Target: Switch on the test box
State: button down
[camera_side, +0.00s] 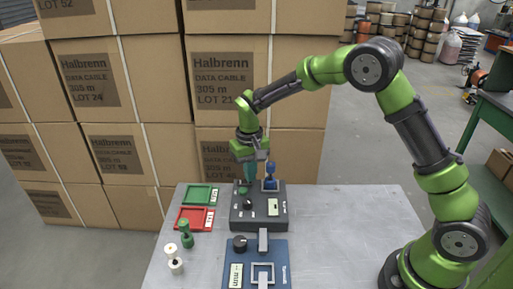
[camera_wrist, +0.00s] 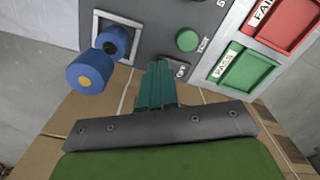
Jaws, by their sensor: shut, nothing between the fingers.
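The dark grey test box (camera_side: 240,222) stands on the table, and its panel (camera_wrist: 165,22) fills the top of the wrist view. My gripper (camera_side: 246,185) points down at the back left of the box. In the wrist view its teal fingers (camera_wrist: 157,72) are shut and empty, with the tips beside the black switch (camera_wrist: 174,62) and the "OFF" label. The fingers partly hide the switch; I cannot tell its position or whether they touch it. A round green test button (camera_wrist: 187,40) lies beyond. A blue spool (camera_side: 270,184) sits at the box's square holder, also in the wrist view (camera_wrist: 87,76).
Green pass tray (camera_side: 187,195) and red fail tray (camera_side: 181,218) lie left of the box. A green spool (camera_side: 186,236) and a white spool (camera_side: 174,262) stand on the table (camera_side: 340,225). A blue unit (camera_side: 276,250) lies in front. Stacked cartons (camera_side: 150,80) rise behind.

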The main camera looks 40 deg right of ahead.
aim_at(255, 188)
jog(key=shift+f, duration=0.45)
jog(key=shift+r, duration=3.5)
jog(key=s+r+t, duration=0.2)
jog(key=s+r, duration=0.2)
jog(key=s, duration=0.4)
jog(key=s+d+r+t+y, duration=0.1)
jog(key=s+r, duration=0.3)
jog(key=s, duration=0.4)
jog(key=s+r+m+t+y, duration=0.1)
jog(key=s+r+t, duration=0.3)
jog(key=s, duration=0.4)
jog(key=shift+d+r, duration=0.25)
jog(key=shift+r, duration=0.15)
